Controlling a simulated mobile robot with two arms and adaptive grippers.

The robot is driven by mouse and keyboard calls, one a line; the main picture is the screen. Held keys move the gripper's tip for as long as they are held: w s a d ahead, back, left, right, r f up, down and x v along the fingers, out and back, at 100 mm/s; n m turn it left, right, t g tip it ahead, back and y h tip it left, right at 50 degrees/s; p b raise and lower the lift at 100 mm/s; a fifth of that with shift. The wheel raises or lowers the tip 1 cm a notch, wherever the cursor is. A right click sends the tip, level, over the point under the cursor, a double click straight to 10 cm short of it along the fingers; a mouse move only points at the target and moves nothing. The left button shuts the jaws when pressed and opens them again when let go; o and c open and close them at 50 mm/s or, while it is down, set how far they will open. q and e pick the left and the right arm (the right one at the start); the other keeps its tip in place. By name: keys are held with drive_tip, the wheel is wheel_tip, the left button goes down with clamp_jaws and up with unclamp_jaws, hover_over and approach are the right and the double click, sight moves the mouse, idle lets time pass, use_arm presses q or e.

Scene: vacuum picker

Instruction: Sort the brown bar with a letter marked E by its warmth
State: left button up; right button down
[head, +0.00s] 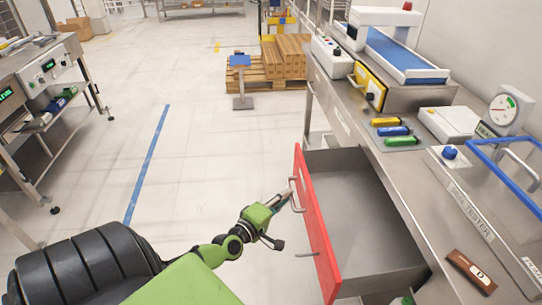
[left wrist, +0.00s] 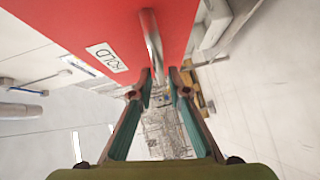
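A brown bar (head: 470,271) lies on the steel bench at the lower right of the head view. The letter on its pale mark looks like D, not E. A steel drawer (head: 375,205) with a red front (head: 316,225) stands pulled out of the bench and its visible inside is empty. My left gripper (head: 285,197) is at the metal handle of the red front. A white label (left wrist: 106,58) there seems to read COLD. My right gripper is not seen.
Yellow, blue and green bars (head: 393,132) lie farther back on the bench. A dial gauge (head: 507,108), a blue-framed lid (head: 510,165) and a conveyor (head: 405,52) stand there too. Left of the drawer the floor (head: 200,130) is clear.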

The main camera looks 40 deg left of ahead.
use_arm(q)
drive_tip(key=s+r, duration=0.1)
drive_tip(key=s, duration=0.7)
drive_tip(key=shift+s+d, duration=0.3)
drive_tip(key=shift+d, duration=0.1)
